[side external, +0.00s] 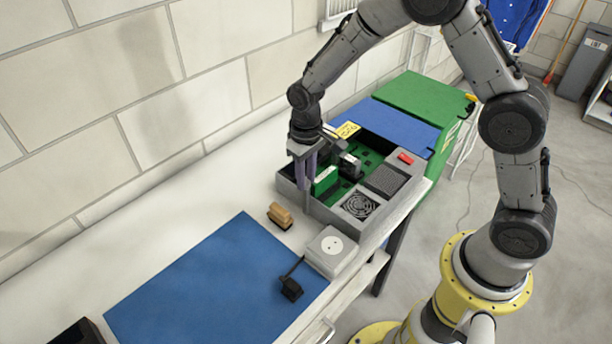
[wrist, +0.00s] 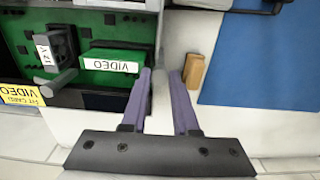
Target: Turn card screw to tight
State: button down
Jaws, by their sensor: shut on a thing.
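An open grey computer case (side external: 292,186) stands on the bench with a green board inside. A green card labelled VIDEO (side external: 326,179) sits upright in it; in the wrist view the VIDEO card (wrist: 108,59) lies just left of my fingers. My gripper (side external: 307,185) points down at the left end of the case.
A second card slot part labelled A 41 (wrist: 44,52) stands beside the VIDEO card. A wooden brush-like block (side external: 280,215) lies close to the case. A blue mat (side external: 215,285), a white socket box (side external: 331,249) and a fan grille (side external: 360,206) are nearby.

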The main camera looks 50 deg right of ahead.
jog(key=m, duration=0.4)
jog(key=shift+r+m, duration=0.1)
jog(key=shift+m, duration=0.2)
jog(key=m, duration=0.4)
jog(key=shift+m, duration=0.3)
jog(key=c, duration=0.7)
grip_release()
notch_tip(320, 180, up, 14)
jog(key=shift+f, duration=0.1)
